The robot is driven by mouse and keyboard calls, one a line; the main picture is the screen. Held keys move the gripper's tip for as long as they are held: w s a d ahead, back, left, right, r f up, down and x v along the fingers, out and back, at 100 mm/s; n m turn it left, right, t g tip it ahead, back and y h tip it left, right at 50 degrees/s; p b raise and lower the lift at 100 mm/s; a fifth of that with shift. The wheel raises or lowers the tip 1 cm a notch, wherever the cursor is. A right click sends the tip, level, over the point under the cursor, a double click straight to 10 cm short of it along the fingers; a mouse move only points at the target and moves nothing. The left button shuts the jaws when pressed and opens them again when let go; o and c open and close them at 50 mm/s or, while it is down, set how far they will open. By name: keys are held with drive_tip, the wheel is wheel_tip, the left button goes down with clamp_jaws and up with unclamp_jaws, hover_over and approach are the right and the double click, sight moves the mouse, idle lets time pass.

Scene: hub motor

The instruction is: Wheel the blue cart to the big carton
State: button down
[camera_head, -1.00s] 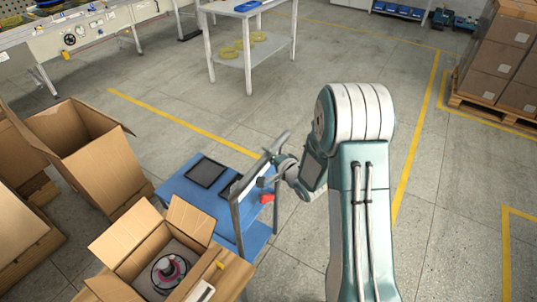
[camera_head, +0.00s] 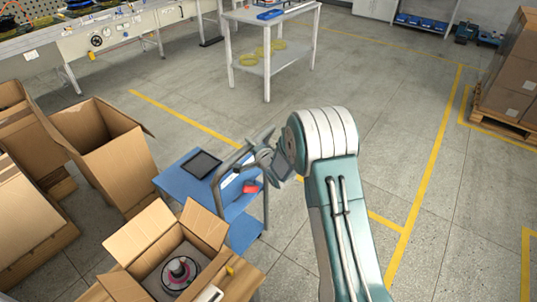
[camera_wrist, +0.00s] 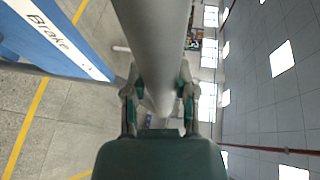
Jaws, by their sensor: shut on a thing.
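The blue cart (camera_head: 173,183) stands on the floor left of my arm in the head view, with a grey tubular handle (camera_head: 220,181) at its right side. My gripper (camera_head: 262,152) is at the upper part of this handle. In the wrist view, my gripper (camera_wrist: 158,95) has its fingers on both sides of the grey bar (camera_wrist: 150,30), shut on it. A blue cart panel (camera_wrist: 40,35) with the word "Brake" shows beside it. The big open carton (camera_head: 115,172) stands just left of the cart, its right flap near the cart's far left corner.
A smaller open carton (camera_head: 150,238) holding a hub motor (camera_head: 178,272) sits in front of the cart. A dark pad (camera_head: 201,163) lies on the cart's top, a red item (camera_head: 250,187) lower down. A white table (camera_head: 268,50) stands behind. Floor to the right is mostly clear.

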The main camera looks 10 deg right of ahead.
drive_tip(key=w+a, duration=1.3)
drive_tip(key=shift+w+a+f, duration=0.2)
drive_tip(key=shift+a+f, duration=0.1)
drive_tip(key=shift+f, duration=0.15)
drive_tip(key=shift+c, duration=2)
unclamp_jaws()
drive_tip(key=shift+f, duration=0.1)
drive_tip(key=shift+r, duration=0.3)
drive_tip(key=shift+r, duration=0.1)
drive_tip(key=v, duration=1.1)
drive_tip(key=shift+s, duration=0.4)
drive_tip(key=shift+d, duration=0.15)
